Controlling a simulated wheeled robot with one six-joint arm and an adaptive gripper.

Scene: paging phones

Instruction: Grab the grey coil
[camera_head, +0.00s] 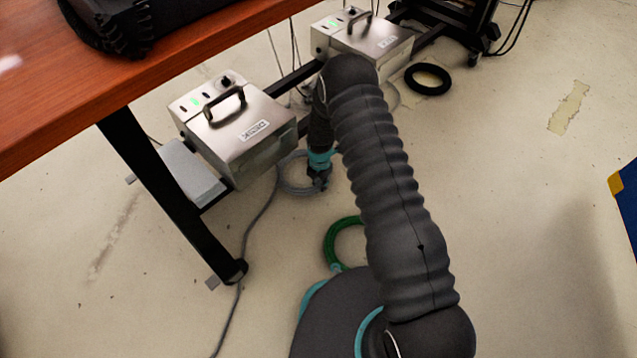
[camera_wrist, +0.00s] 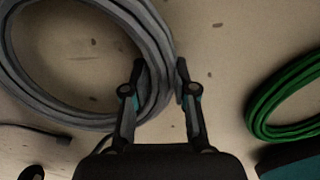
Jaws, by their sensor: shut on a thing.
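The grey coil (camera_wrist: 152,32) is a thick bundle of cable in the upper left of the wrist view. In the head view the grey coil (camera_head: 296,192) lies by the floor beside a metal box. My gripper (camera_wrist: 160,78) has one finger inside the ring and one outside, shut on the coil's right side. In the head view my gripper (camera_head: 320,183) points down at the coil's right edge, with my arm covering part of the area. I cannot tell whether the coil is clear of the floor.
A green coil (camera_head: 332,240) lies near my base; it also shows in the wrist view (camera_wrist: 262,112). A black coil (camera_head: 428,79) lies farther back. Metal boxes (camera_head: 238,145) (camera_head: 385,45) and a table leg (camera_head: 165,195) stand close by.

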